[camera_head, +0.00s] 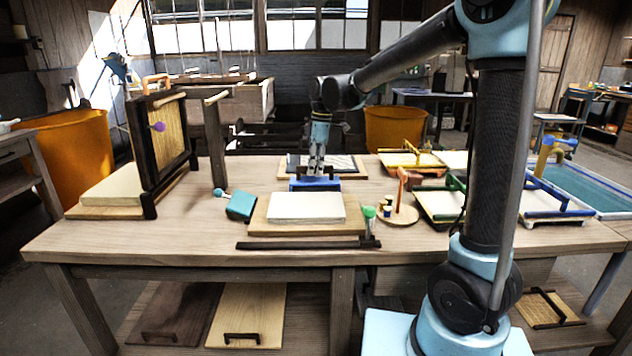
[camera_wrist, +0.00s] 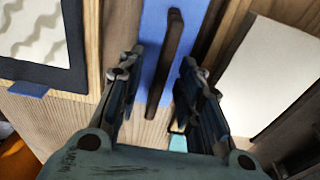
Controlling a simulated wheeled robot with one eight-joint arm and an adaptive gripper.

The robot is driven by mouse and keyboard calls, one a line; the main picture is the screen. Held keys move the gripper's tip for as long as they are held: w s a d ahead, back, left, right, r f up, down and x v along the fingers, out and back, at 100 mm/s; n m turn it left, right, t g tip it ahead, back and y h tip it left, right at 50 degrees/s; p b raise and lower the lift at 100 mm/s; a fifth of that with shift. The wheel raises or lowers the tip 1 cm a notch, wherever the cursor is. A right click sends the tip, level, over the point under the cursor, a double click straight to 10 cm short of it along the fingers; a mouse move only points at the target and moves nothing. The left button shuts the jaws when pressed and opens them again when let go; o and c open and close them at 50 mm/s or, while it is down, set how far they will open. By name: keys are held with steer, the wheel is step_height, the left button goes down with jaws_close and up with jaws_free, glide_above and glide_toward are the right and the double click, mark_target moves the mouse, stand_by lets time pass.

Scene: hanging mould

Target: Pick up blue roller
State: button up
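A long blue piece (camera_head: 315,184) with a dark bar-like handle lies behind the white sheet, directly below my gripper (camera_head: 316,168). It is the blue item nearest the gripper; I cannot tell whether it is a roller. In the wrist view, the blue piece (camera_wrist: 158,40) and its dark handle (camera_wrist: 172,50) run between and beyond the fingers. My gripper (camera_wrist: 160,70) is open, with a clear gap between its fingertips and nothing held. The fingers hide part of the blue piece.
A white sheet on a wooden board (camera_head: 306,207) lies in front. A teal block (camera_head: 241,206) sits left. A dark-framed patterned panel (camera_head: 338,164) lies behind. A dark upright frame (camera_head: 160,135) stands left; a round stand (camera_head: 398,214) and green-topped item (camera_head: 369,213) stand right.

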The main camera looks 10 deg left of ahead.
steer(key=shift+a+f, duration=0.1)
steer(key=shift+f, duration=0.7)
jaws_close()
steer(key=shift+r, duration=0.1)
